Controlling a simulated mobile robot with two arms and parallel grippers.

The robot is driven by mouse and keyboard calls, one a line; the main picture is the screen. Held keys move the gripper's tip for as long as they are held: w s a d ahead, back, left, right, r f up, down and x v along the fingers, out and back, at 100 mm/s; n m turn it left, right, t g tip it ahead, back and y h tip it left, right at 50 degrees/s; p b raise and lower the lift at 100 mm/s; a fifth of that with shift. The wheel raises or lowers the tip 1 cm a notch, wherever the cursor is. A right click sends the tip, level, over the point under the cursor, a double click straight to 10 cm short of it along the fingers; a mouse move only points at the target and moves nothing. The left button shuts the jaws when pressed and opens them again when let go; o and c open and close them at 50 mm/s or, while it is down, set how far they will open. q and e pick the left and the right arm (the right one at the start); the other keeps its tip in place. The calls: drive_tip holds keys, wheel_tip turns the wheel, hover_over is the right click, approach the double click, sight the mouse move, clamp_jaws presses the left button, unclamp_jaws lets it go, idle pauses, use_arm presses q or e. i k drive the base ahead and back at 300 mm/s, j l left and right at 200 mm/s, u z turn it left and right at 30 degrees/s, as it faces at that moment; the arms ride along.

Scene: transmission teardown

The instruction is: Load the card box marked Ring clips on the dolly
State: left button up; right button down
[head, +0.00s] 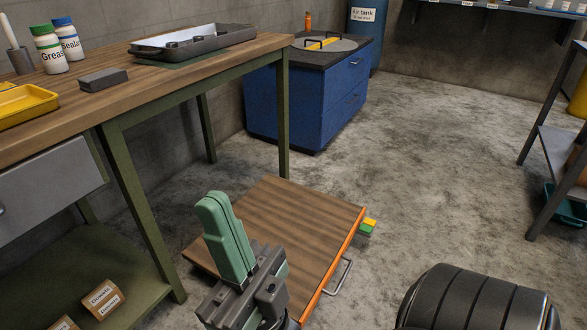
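The dolly (300,215) is a low wooden platform with an orange edge and a metal handle, on the floor in the middle of the head view. Its visible top is bare. My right gripper (216,205) shows over the dolly's near left part, its green fingers together with nothing seen between them. No box that I can read as Ring clips is in view. A small brown card box (103,299) with white labels sits on the bench's lower shelf at bottom left, and part of another shows beside it. Their labels are not clearly legible. My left gripper is not in view.
The workbench (150,75) on the left carries bottles, a yellow tray (25,104) and a dark tray (195,42). A blue cabinet (310,95) stands behind the dolly. A black ribbed padded thing (480,300) is at bottom right.

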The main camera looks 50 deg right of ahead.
sight(306, 241)
drive_tip(key=k+z, duration=0.1)
drive_tip(key=z, duration=0.35)
drive_tip(key=k+z, duration=0.1)
drive_tip(key=z, duration=0.3)
drive_tip(key=l+z, duration=0.1)
drive_tip(key=z, duration=0.35)
drive_tip(key=i+z, duration=0.5)
drive_tip(key=i+j+z, duration=0.2)
drive_tip(key=i+z, duration=0.3)
